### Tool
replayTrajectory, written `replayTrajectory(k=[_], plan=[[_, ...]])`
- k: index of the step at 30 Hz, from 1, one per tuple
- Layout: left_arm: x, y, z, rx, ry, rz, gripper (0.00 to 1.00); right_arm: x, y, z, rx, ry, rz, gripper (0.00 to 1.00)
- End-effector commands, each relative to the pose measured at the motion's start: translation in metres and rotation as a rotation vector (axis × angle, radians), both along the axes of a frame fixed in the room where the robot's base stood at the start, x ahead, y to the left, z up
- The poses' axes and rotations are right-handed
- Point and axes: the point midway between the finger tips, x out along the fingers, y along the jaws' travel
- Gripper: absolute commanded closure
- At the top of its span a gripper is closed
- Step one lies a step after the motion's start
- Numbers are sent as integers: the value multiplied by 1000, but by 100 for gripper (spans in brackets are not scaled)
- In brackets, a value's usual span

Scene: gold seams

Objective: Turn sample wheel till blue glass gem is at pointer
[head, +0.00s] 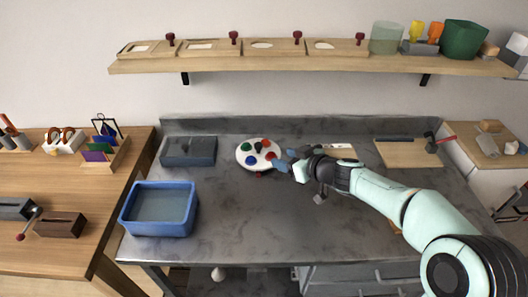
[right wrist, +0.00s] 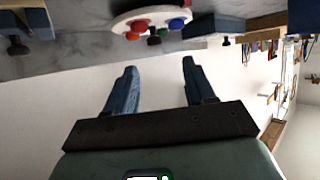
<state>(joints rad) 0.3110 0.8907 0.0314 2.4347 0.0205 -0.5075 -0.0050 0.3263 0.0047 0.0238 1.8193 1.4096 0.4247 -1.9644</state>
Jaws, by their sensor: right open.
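The sample wheel (head: 244,149) is a round white disc on the grey bench, with several coloured gems around its top and a dark centre. A blue gem (head: 249,159) sits on its lower left side; green and red gems also show. A small dark red piece, possibly the pointer (head: 260,174), is at the wheel's front edge. The wheel also shows at the top of the right wrist view (right wrist: 122,22), with red, green and blue gems (right wrist: 176,24). My right gripper (head: 282,162) is open at the wheel's right edge; contact is unclear. My left gripper is out of view.
A blue water tub (head: 128,219) and a dark grey box (head: 188,151) stand left of the wheel. A wooden board (head: 400,155) lies at the right. A shelf (head: 250,65) runs along the wall. The bench front is clear.

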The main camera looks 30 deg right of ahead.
Motion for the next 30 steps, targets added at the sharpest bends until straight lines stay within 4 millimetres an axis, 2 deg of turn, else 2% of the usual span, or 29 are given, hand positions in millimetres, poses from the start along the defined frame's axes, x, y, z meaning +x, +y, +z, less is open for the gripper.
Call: replayTrajectory(k=[1, 3, 10, 21, 30], plan=[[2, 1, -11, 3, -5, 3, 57, 2, 2, -2, 12, -18, -15, 46], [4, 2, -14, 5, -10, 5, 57, 2, 0, 2, 22, -33, -36, 46], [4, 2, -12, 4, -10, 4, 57, 15, 1, 0, 31, -40, -50, 46], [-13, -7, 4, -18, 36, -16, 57, 82, 16, -28, 34, -40, -50, 46], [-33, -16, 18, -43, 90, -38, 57, 117, 23, -42, 32, -41, -50, 46]])
